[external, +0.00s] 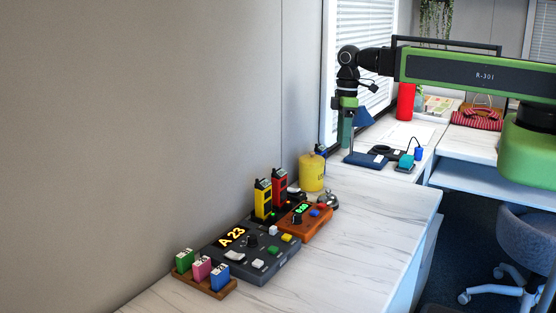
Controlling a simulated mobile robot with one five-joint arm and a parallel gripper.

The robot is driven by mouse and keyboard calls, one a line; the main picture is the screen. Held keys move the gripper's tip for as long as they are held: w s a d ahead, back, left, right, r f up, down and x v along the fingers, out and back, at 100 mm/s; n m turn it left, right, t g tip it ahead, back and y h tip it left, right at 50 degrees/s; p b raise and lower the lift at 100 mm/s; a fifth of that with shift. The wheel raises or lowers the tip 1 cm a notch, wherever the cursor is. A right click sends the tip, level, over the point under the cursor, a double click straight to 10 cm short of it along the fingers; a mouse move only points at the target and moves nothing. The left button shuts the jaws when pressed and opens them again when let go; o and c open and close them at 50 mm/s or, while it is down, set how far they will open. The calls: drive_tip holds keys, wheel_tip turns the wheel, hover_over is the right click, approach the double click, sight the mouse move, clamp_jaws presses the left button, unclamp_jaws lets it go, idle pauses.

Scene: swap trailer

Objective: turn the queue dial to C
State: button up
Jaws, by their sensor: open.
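The queue console (275,262) is a dark grey box on the white counter, with an amber display (231,237) reading "A 23". A black round dial (252,241) sits on its top, right of the display. Its pointer is too small to read. Coloured buttons lie around it. My gripper (345,138) hangs pointing down at the upper right, far behind the console and well away from the dial. It is open, and I see nothing between its fingers.
Colored ticket blocks (202,269) stand in a wooden holder before the console. An orange timer box (305,221), yellow and red radios (263,200), a bell (328,201) and a yellow canister (312,172) stand behind it. The counter's right front (360,250) is clear.

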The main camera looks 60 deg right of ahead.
drive_tip(key=w+a+n+y, duration=0.2)
drive_tip(key=w+a+n, duration=0.5)
drive_tip(key=a, duration=0.1)
drive_tip(key=n+g+y+b, duration=0.1)
drive_tip(key=n+g, duration=0.1)
drive_tip(key=n, duration=0.6)
hover_over(252, 236)
drive_tip(key=w+d, duration=0.3)
drive_tip(key=d, duration=0.3)
drive_tip(key=b+x, duration=1.5)
drive_tip(key=x, duration=0.1)
drive_tip(key=shift+f+b, duration=0.1)
drive_tip(key=shift+b, duration=0.25)
drive_tip(key=shift+c, duration=0.4)
clamp_jaws()
